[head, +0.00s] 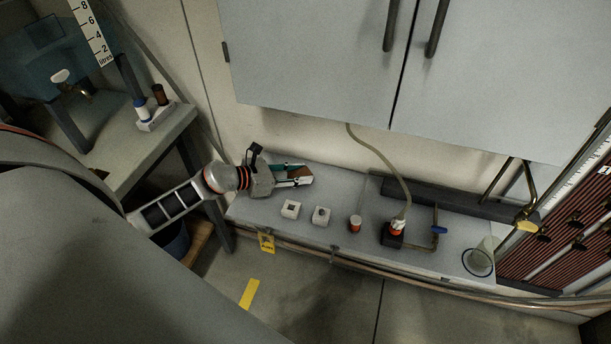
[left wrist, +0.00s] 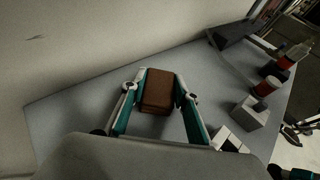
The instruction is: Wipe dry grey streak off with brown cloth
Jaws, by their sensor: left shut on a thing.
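My left gripper (head: 300,176) is shut on the brown cloth (left wrist: 158,92), which looks like a thick folded block between the two fingers in the left wrist view. In the head view the cloth (head: 304,171) shows only in part between the fingers. The gripper is over the left end of the grey bench (head: 345,229), near the back wall. I cannot tell whether the cloth touches the bench. I cannot make out a grey streak for certain; a small dark mark (left wrist: 37,37) is on the pale wall in the left wrist view.
Grey cabinets (head: 310,60) hang above. The bench left of the blocks is clear.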

